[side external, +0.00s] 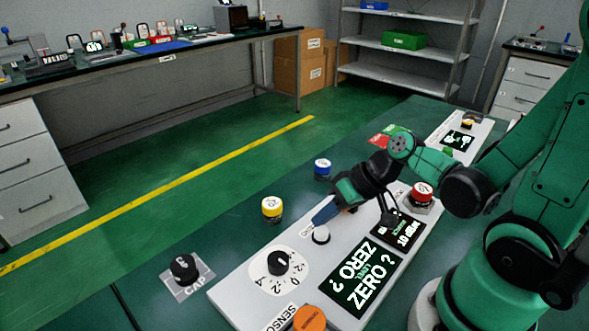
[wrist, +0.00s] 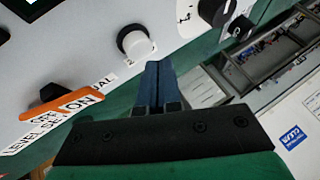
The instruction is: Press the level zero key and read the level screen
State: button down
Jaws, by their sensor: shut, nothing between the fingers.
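My gripper (side external: 319,217) has blue fingers, shut and empty, with tips close beside this key. In the wrist view the fingers (wrist: 152,70) point at the panel; contact is unclear.
A black dial knob (side external: 281,263) stands left of the key. An orange switch (wrist: 62,104) lies near ON and OFF labels. A red button (side external: 422,191), yellow-topped (side external: 271,208) and blue-topped (side external: 322,168) pieces, and a CAP piece (side external: 184,268) stand around.

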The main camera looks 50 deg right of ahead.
aim_at(324, 232)
jog(key=shift+f, duration=0.3)
jog(key=shift+r, duration=0.15)
dwell(0.4)
jog(key=shift+r, duration=0.2)
jog(key=shift+r, duration=2.5)
